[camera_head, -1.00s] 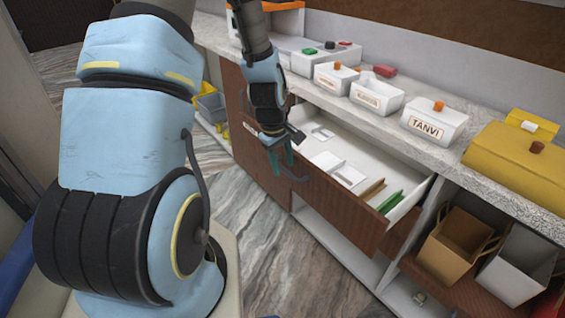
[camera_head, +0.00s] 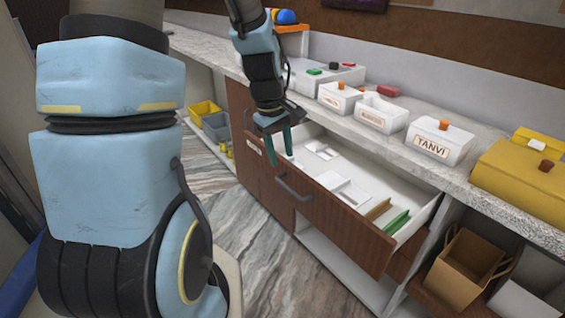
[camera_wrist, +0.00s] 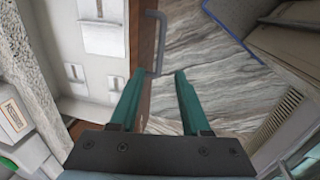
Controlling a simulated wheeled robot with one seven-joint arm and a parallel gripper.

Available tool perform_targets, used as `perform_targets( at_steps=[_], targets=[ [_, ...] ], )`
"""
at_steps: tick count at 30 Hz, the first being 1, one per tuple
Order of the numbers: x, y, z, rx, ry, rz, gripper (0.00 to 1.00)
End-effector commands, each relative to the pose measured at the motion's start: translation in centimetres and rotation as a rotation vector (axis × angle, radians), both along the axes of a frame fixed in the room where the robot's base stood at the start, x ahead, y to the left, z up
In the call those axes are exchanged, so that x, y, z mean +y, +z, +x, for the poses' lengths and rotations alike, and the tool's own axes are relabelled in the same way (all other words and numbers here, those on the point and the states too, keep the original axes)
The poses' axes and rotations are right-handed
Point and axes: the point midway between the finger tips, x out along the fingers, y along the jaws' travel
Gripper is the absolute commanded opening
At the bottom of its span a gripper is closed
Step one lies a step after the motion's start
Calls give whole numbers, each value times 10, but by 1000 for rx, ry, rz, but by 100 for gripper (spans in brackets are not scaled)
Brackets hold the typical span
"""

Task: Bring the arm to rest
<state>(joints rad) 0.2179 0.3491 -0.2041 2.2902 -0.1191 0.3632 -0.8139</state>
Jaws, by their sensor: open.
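My gripper (camera_head: 281,148) is in the air just above the left end of the open drawer (camera_head: 418,224), near its front panel. Its two teal fingers point down and stand apart with nothing between them. In the wrist view my gripper (camera_wrist: 154,82) shows the same parted fingers, with the drawer's front edge and grey handle (camera_wrist: 157,40) beyond them and the marbled floor under the right finger. The drawer handle also shows in the head view (camera_head: 293,188), below and right of the fingers. The gripper looks apart from the drawer.
The stone counter (camera_head: 462,178) runs behind the drawer. On it stand white boxes, one labelled TANVI (camera_head: 438,142), and a yellow box (camera_head: 525,180). Brown bag (camera_head: 461,268) sits on the lower right shelf. Yellow and grey bins (camera_head: 215,125) stand at left. The floor in front is clear.

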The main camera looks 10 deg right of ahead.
Motion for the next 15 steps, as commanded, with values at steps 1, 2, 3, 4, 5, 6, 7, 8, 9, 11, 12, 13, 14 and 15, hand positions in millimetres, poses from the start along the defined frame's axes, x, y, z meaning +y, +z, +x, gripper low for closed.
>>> perform_targets(
  at_steps=[1, 2, 3, 4, 5, 6, 7, 8, 9, 11, 12, 13, 14, 15],
  targets=[
    [0, 2, 0, -1, 1, 0, 47],
    [0, 2, 0, -1, 1, 0, 47],
    [1, 3, 0, 0, 1, -1, 47],
    [1, 3, 0, 0, 1, 0, 47],
    [1, 3, 0, 0, 1, 0, 47],
    [1, 3, 0, 0, 1, 0, 47],
    [1, 3, 0, 0, 1, 0, 47],
    [1, 3, 0, 0, 1, 0, 47],
    [1, 3, 0, 0, 1, 0, 47],
    [1, 3, 0, -1, -1, 1, 47],
    [4, 4, -1, -4, -8, 5, 47],
    [8, 6, -1, -9, -20, 10, 47],
    [15, 8, -3, -16, -39, 18, 47],
    [26, 11, -6, -26, -75, 33, 47]
  ],
)
